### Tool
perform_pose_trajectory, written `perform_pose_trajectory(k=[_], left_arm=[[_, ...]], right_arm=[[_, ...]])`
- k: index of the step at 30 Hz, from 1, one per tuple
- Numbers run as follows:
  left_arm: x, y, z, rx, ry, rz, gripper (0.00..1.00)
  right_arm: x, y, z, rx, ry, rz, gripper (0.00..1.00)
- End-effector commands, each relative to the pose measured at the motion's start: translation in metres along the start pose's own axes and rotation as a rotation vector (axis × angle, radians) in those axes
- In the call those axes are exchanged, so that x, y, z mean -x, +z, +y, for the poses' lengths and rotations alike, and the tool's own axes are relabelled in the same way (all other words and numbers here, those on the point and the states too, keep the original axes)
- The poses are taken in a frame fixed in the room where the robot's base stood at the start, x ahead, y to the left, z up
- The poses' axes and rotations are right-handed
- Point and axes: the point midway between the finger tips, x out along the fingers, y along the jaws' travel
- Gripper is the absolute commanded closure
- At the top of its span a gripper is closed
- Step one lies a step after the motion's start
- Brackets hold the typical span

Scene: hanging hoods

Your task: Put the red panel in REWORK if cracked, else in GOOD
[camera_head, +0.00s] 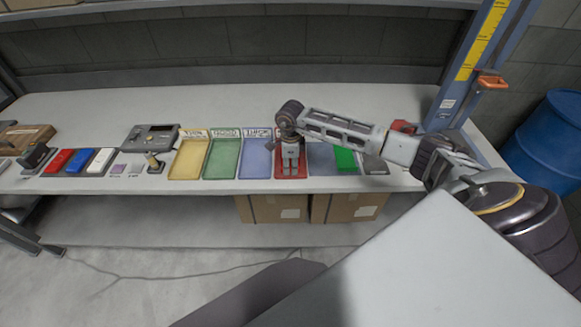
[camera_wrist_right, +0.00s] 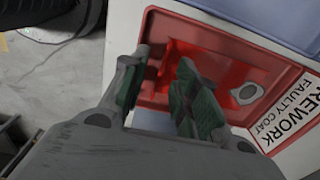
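My right gripper (camera_head: 290,168) is over the red REWORK tray (camera_head: 304,172). In the right wrist view the gripper (camera_wrist_right: 158,100) has its two green-padded fingers apart, with red surface showing between and beyond them. The REWORK tray (camera_wrist_right: 158,22) has a label reading REWORK, FAULTY COAT. A small grey oval (camera_wrist_right: 247,92) shows in the tray. The green GOOD tray (camera_head: 222,160) looks empty. A red block (camera_head: 60,161) lies at the left of the table. My left gripper is not in view.
A white block (camera_head: 79,161) and a blue block (camera_head: 100,161) lie beside the red one. Yellow (camera_head: 188,160) and blue (camera_head: 256,160) trays flank GOOD. A green piece (camera_head: 345,158) lies right of REWORK. A blue upright (camera_head: 470,70) stands at the right. Cardboard boxes (camera_head: 272,208) are below.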

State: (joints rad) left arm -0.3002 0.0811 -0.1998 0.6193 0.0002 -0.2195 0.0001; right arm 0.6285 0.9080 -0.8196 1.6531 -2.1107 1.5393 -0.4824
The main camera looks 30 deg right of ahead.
Motion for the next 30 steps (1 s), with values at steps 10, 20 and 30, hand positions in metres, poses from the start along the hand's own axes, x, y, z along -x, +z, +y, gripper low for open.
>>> perform_pose_trajectory(k=[10,20,30], left_arm=[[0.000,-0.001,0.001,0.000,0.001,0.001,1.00],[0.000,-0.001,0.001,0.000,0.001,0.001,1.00],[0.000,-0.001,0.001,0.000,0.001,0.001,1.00]], right_arm=[[0.049,0.000,-0.001,0.000,-0.003,0.000,0.70],[0.093,0.000,-0.002,-0.002,-0.003,0.000,0.70],[0.106,0.000,-0.001,-0.002,-0.002,0.000,0.70]])
